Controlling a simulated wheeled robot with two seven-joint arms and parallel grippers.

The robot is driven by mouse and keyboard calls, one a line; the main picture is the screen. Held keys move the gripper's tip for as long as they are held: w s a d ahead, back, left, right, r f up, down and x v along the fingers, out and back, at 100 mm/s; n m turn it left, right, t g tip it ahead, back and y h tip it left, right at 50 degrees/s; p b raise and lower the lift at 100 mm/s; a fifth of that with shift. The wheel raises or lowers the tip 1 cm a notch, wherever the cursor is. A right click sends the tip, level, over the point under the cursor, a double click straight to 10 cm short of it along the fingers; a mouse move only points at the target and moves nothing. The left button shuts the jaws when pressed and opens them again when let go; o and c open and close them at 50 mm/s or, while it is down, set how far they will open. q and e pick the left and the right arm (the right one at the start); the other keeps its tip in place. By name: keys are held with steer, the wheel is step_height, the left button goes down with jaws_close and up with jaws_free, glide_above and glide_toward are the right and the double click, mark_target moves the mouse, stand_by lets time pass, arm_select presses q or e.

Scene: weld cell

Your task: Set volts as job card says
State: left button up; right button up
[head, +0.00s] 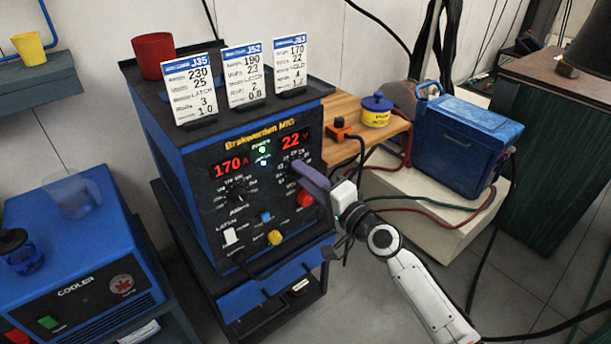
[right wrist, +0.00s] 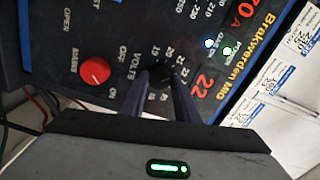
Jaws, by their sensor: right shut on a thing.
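The blue welder (head: 214,222) has a black front panel with a red amps display (head: 231,167) reading 170 and a volts display (head: 291,140) reading 22. My right gripper (head: 300,172) reaches the panel from the right. In the right wrist view its two fingers are shut on the black volts knob (right wrist: 159,76), among printed numbers. In the head view the fingers largely hide the knob. Job cards J35 (head: 191,92), J52 (head: 247,77) and J63 (head: 290,66) stand on top of the welder. They list 230 and 25, 190 and 23, 170 and 22. My left gripper is out of view.
A red cup (head: 153,55) stands on the welder. A blue cooler (head: 80,260) is at left, cables and a blue box (head: 465,140) at right.

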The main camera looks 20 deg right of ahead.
steer(key=shift+m, duration=1.2)
steer(key=o, duration=1)
steer(key=shift+o, duration=0.2)
steer(key=shift+s+d, duration=0.1)
steer(key=v, duration=1)
